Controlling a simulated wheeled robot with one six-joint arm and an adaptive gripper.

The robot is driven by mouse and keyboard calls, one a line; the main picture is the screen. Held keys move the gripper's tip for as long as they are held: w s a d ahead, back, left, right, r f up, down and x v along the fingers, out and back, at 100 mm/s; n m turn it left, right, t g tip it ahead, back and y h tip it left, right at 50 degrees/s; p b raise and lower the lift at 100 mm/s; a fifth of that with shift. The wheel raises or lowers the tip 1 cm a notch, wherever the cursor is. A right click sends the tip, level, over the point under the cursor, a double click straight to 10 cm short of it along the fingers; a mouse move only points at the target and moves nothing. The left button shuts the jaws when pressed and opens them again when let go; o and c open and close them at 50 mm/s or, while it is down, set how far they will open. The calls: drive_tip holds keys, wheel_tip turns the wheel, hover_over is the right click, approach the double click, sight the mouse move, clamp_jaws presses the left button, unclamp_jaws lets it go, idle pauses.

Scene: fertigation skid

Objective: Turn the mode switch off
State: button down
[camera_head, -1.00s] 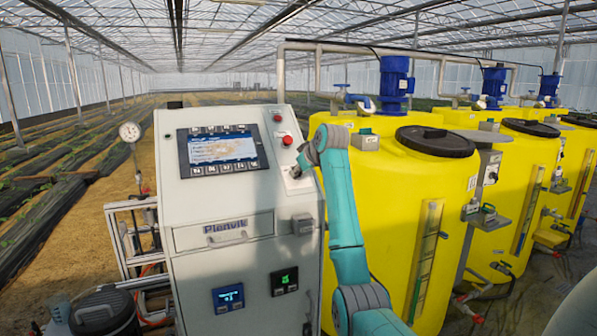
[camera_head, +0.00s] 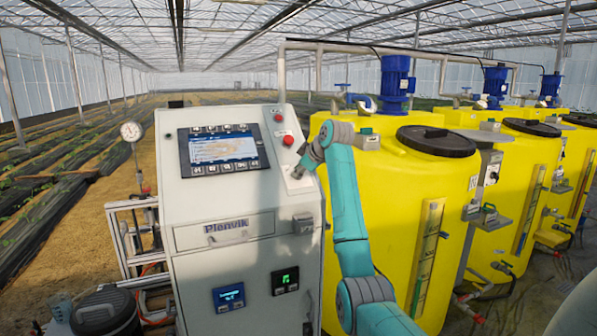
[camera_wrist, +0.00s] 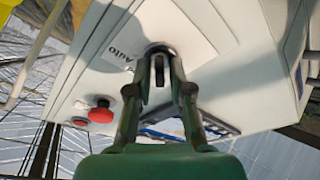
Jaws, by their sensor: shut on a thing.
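The mode switch (camera_wrist: 157,48) is a small knob on a light plate on the cabinet's sloped face, with the word "Auto" beside it in the wrist view. My gripper (camera_wrist: 159,62) is shut on the switch, its two fingers closing over the knob. In the head view my gripper (camera_head: 298,171) reaches down to the switch plate, right of the screen, and the knob itself is hidden.
A red button (camera_head: 288,140) sits just above the switch on the control cabinet (camera_head: 195,195); it also shows in the wrist view (camera_wrist: 101,112). The screen (camera_head: 222,150) is left of my gripper. A yellow tank (camera_head: 400,190) stands close to the right of my arm.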

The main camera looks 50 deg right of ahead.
drive_tip(key=c, duration=1.3)
unclamp_jaws()
drive_tip(key=shift+o, duration=0.2)
drive_tip(key=v, duration=1.2)
drive_tip(key=shift+f, duration=0.1)
